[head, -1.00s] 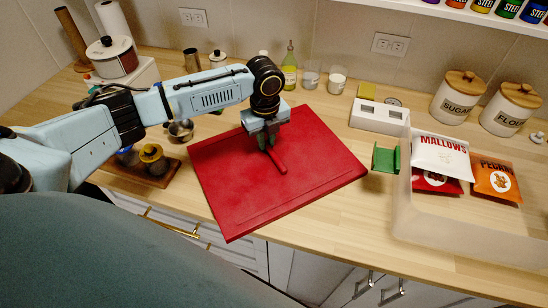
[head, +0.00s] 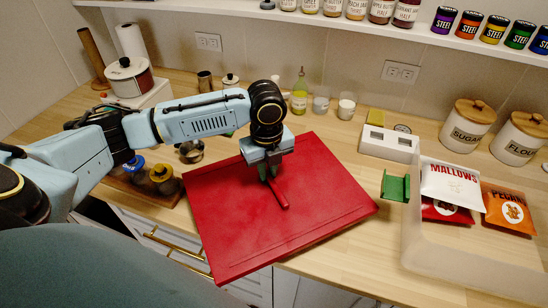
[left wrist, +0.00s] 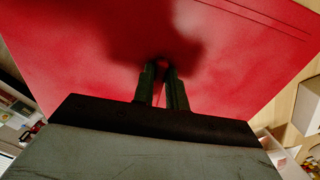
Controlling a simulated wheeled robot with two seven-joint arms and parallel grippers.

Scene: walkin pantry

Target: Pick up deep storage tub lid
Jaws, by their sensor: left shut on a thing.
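The deep storage tub lid is a large flat red panel (head: 235,225) with a small red bar handle (head: 279,194) in its middle. In the head view it is over the counter, its near corner reaching past the front edge. I cannot tell whether it rests on the counter or is slightly above it. My left gripper (head: 268,177) points down and is shut on the handle. In the left wrist view the dark fingers (left wrist: 162,85) are close together against the red lid (left wrist: 90,60); they hide most of the handle. My right gripper is not in view.
A translucent tub (head: 450,262) with snack bags stands at the right. A green holder (head: 396,187) is close to the lid's right corner. A white box (head: 388,145), glasses and a bottle (head: 299,95) are behind. A jar rack (head: 140,185) is close on the left.

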